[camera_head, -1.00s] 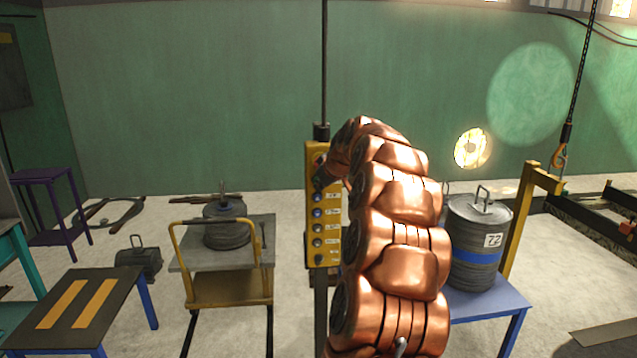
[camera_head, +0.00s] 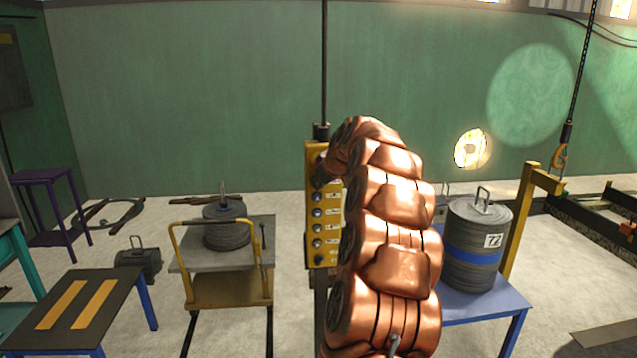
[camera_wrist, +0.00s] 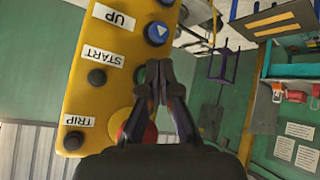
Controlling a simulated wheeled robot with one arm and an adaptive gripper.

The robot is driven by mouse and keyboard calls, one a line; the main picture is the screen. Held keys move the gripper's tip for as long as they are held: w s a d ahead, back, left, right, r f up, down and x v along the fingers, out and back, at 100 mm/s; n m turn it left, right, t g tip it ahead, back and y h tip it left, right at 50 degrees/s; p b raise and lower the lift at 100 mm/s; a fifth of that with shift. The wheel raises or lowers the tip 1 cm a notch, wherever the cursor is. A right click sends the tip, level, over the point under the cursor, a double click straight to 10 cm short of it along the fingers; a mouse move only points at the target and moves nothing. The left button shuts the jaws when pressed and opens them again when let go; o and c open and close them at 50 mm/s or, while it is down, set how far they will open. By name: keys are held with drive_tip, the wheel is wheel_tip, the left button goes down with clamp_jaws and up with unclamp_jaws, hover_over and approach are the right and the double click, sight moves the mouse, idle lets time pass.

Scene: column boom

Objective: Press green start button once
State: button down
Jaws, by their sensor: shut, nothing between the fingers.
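The yellow control box (camera_head: 311,203) hangs from a pole in the middle of the head view. In the wrist view the yellow box (camera_wrist: 85,105) shows rotated, with UP, START (camera_wrist: 103,57) and TRIP labels. In the head view my gripper is at the box's upper part, largely hidden by my copper arm.
A blue arrow button (camera_wrist: 157,33) lies beside UP, and a red button (camera_wrist: 121,132) is partly behind a finger. A trolley (camera_head: 230,290) stands left of the box. A blue table (camera_head: 490,305) bearing a drum marked 72 (camera_head: 475,275) stands right.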

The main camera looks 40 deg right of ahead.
drive_tip(key=shift+w+d, duration=0.25)
drive_tip(key=shift+w, duration=0.1)
idle(0.6)
drive_tip(key=shift+s+a, duration=0.1)
drive_tip(key=shift+s, duration=0.05)
drive_tip(key=shift+s+a+b, duration=0.45)
drive_tip(key=shift+s+b, duration=0.15)
drive_tip(key=shift+b, duration=0.2)
drive_tip(key=s+a+b, duration=0.1)
drive_tip(key=s, duration=0.1)
drive_tip(key=s+a+b, duration=0.2)
idle(0.6)
idle(0.7)
